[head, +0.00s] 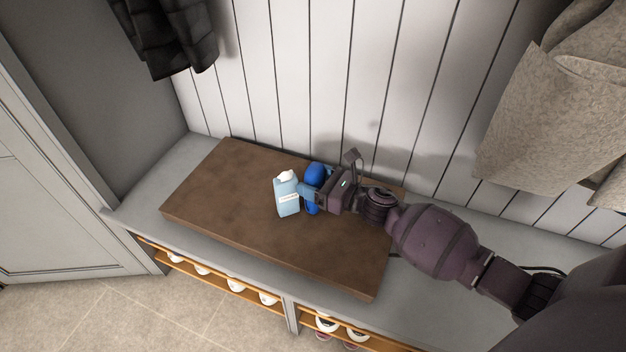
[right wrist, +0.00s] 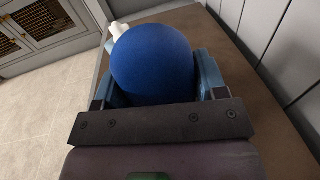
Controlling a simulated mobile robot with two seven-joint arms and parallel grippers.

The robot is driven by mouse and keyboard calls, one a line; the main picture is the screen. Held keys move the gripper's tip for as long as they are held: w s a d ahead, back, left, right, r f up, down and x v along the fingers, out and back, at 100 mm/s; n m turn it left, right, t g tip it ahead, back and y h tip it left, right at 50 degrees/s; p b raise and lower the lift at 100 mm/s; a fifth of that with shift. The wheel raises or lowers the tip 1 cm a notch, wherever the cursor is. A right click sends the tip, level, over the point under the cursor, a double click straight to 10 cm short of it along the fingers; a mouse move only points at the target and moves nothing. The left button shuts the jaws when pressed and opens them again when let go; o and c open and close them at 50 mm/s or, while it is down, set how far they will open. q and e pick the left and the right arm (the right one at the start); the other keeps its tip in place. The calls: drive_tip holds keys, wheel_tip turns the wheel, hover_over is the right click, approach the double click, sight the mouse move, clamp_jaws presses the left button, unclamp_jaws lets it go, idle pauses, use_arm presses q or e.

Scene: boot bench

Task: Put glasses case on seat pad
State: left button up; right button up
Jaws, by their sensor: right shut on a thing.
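The blue glasses case (head: 313,186) is between the fingers of my right gripper (head: 309,190), over the brown seat pad (head: 230,214). My right gripper is shut on it. The right wrist view shows the case's rounded blue end (right wrist: 153,62) between the two fingers. I cannot tell whether the case touches the pad. The seat pad lies on the grey bench. My left gripper is not in view.
A light blue bottle with a white top (head: 287,195) stands on the pad just left of the case. The panelled wall (head: 290,80) is close behind. Coats hang at both sides. The pad's left and front parts are clear. Shoes (head: 236,285) sit in cubbies below.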

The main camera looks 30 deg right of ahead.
drive_tip(key=shift+f, duration=0.25)
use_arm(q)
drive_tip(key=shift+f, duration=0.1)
use_arm(e)
drive_tip(key=o, duration=1)
drive_tip(key=shift+c, duration=0.2)
drive_tip(key=shift+r, duration=0.1)
drive_tip(key=shift+r, duration=0.2)
use_arm(q)
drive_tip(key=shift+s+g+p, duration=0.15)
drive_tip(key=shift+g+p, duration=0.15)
drive_tip(key=shift+p, duration=0.55)
use_arm(e)
drive_tip(key=v, duration=1.2)
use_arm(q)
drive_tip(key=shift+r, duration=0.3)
use_arm(e)
drive_tip(key=shift+f, duration=0.1)
